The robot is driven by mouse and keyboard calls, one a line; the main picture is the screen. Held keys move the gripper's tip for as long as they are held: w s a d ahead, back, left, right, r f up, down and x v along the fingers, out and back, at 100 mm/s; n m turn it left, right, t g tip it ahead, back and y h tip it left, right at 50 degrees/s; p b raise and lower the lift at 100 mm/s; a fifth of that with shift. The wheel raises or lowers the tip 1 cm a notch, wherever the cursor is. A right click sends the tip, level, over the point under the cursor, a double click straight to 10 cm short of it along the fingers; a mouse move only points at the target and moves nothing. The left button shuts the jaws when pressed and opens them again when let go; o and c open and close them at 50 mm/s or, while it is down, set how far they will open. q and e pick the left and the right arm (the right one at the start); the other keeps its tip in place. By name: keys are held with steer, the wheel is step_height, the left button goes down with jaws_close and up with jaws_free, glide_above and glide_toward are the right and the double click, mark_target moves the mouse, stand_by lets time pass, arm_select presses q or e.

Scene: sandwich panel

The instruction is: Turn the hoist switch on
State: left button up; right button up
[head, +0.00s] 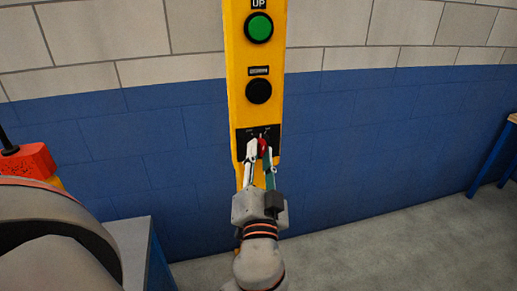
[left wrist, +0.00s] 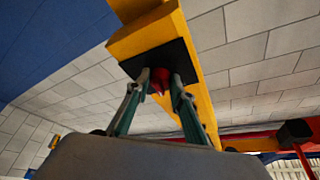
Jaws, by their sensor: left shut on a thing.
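The hoist switch (head: 262,146) is a red knob on a black plate (head: 243,134) low on a yellow control panel (head: 238,112). My left gripper (head: 262,152) is at the switch, with one finger on each side of the red knob, shut on it. The left wrist view also shows the red knob (left wrist: 159,82) between the fingertips, in front of the black plate. The fingers hide part of the knob, and its exact turn angle is hard to tell. My right gripper is not in view.
A green button (head: 258,27) marked UP and a black button (head: 259,91) sit above the switch on the panel. A grey table edge (head: 140,240) with an orange-red object (head: 27,162) is at the left. Another table (head: 497,150) is at the far right. The floor between is clear.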

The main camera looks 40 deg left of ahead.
arm_select(q)
steer(key=shift+a+r+m+p, duration=0.1)
steer(key=shift+r+m+p, duration=0.3)
steer(key=shift+m+p, duration=0.15)
steer(key=shift+s+m+h+p, duration=0.1)
steer(key=shift+m+h+p, duration=0.3)
steer(key=shift+m, duration=0.05)
steer(key=m+h+p, duration=0.1)
steer(key=m+p, duration=0.2)
steer(key=shift+a+f+p, duration=0.1)
steer(key=shift+p, duration=0.2)
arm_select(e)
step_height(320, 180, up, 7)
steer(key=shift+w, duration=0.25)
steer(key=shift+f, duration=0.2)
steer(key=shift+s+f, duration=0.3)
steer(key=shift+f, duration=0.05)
arm_select(q)
steer(key=o, duration=1.1)
steer(key=shift+f, duration=0.1)
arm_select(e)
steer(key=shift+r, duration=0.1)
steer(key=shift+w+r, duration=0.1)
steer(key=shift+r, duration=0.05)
